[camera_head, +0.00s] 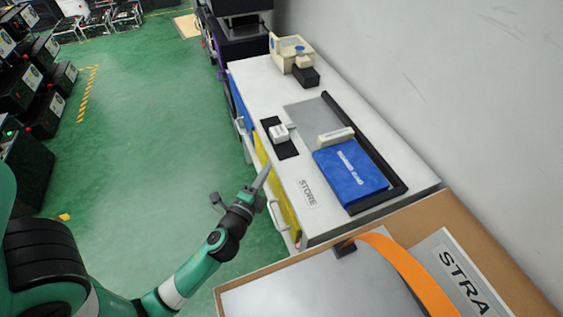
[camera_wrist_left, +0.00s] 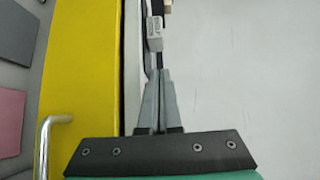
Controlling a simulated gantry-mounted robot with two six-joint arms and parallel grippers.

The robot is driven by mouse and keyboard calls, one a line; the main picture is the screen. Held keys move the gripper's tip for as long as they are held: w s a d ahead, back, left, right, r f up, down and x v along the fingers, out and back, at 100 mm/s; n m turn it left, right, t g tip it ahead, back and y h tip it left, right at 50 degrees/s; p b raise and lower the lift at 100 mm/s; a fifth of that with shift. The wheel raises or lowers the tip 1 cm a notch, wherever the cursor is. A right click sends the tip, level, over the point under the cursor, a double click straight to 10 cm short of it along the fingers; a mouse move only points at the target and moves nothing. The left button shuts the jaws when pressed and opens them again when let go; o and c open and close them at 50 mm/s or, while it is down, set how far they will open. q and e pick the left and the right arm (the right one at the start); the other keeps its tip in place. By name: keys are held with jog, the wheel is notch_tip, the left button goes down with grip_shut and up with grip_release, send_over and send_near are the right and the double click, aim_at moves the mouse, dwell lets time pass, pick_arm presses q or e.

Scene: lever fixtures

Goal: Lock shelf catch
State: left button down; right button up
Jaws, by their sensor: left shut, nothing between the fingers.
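The catch (camera_head: 280,133) is a small white block with a short lever on a black plate (camera_head: 287,151) near the left edge of the white counter. My left gripper (camera_head: 265,172) is at the counter's left edge, on the near side of the plate, its narrow fingers together and empty. In the left wrist view, the fingertips (camera_wrist_left: 160,76) point at a grey labelled piece (camera_wrist_left: 154,31), seemingly the catch, close ahead of them. I cannot tell whether they touch it. My right gripper is not in view.
A blue box (camera_head: 349,171) and a cream block (camera_head: 336,137) lie inside a black rail (camera_head: 376,165) on the counter. A cream device (camera_head: 291,53) stands at the far end. A yellow drawer front (camera_wrist_left: 83,70) with a handle lies below the edge. An orange band (camera_head: 403,268) arches nearby.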

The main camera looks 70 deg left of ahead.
aim_at(285, 138)
pick_arm(q)
jog(key=shift+a+f, duration=0.1)
jog(key=shift+f, duration=0.1)
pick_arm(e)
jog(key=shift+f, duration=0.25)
pick_arm(q)
jog(key=x, duration=1)
jog(key=shift+w, duration=0.1)
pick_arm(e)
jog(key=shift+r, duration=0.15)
